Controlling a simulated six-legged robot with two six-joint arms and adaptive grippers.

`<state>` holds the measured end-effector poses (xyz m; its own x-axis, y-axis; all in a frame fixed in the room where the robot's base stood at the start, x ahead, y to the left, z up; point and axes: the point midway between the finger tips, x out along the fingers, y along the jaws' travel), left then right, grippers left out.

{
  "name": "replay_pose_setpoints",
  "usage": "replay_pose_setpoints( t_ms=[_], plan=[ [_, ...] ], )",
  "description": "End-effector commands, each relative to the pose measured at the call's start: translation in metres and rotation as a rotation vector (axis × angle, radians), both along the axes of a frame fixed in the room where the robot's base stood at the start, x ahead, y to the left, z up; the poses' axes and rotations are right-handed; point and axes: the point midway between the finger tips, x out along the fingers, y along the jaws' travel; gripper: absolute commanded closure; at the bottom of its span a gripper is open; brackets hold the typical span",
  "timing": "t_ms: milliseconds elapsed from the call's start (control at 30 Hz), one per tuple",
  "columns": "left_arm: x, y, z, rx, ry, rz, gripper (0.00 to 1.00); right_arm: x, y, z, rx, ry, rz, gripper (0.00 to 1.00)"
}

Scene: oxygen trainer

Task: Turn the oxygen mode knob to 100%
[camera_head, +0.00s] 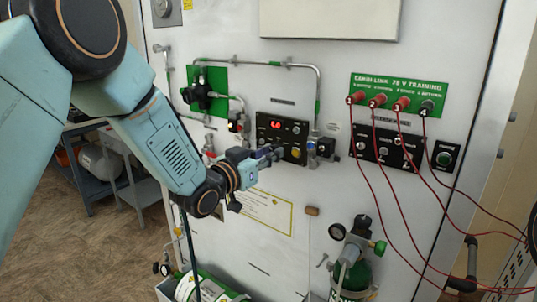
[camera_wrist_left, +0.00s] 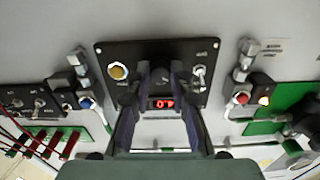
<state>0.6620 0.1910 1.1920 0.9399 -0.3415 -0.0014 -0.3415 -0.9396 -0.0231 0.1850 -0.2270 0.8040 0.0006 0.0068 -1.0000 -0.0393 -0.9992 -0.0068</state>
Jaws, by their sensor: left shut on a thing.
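The black oxygen panel (camera_head: 297,137) with a red lit display (camera_head: 275,124) is on the white wall panel in the head view. It shows upside down in the wrist view (camera_wrist_left: 130,52), with the display (camera_wrist_left: 160,103) between my fingers. My left gripper (camera_head: 274,153) reaches the panel's lower middle. In the wrist view its two dark fingers (camera_wrist_left: 161,70) are shut on a small part of the panel, probably the mode knob. The fingers mostly hide that part, and its pointer setting cannot be read. My right gripper is not in view.
A yellow knob (camera_wrist_left: 118,71) and a toggle switch (camera_wrist_left: 200,72) flank the fingers closely. Pipes and valves run beside the panel. A green board (camera_head: 388,93) with red cables is to the right. A green cylinder (camera_head: 355,275) stands below.

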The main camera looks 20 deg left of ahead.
Motion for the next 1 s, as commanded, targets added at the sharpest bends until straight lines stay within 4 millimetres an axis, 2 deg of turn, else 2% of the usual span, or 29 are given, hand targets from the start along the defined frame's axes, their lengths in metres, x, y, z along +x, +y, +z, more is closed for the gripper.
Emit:
replay_pose_setpoints(
  t_ms=[267, 1000],
  plan=[
    [0.001, 0.001, 0.002, 0.141, -0.059, 0.002, 1.00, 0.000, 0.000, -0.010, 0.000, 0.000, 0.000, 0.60],
    [0.001, 0.001, 0.003, 0.732, -0.277, 0.003, 1.00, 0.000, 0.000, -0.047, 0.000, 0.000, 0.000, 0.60]
  ],
)
